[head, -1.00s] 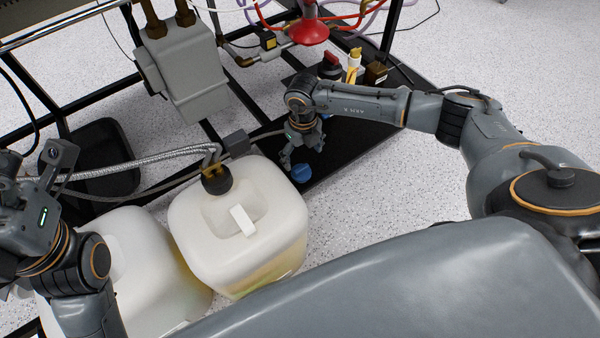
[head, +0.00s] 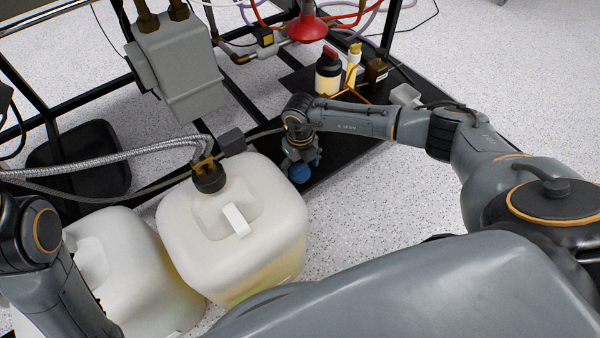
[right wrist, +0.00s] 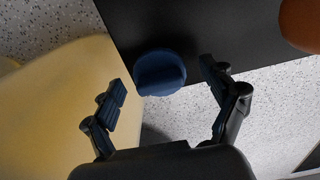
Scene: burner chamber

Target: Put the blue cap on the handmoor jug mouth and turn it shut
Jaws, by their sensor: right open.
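The round blue cap (head: 299,173) is at the edge of the black base, just right of the middle jug, and shows in the right wrist view (right wrist: 160,73). My right gripper (head: 301,160) is open above it. In the right wrist view its fingers are apart on either side of the cap, not visibly touching it. The middle white jug (head: 185,245) has a black fitting with hoses on its mouth. A second white jug (head: 150,275) stands to its left, its mouth not visible. I cannot tell which is the handmoor jug. My left gripper is out of view.
Braided hoses (head: 110,160) cross above the jugs. A grey box (head: 178,75) hangs on the frame. Speckled floor is free at right.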

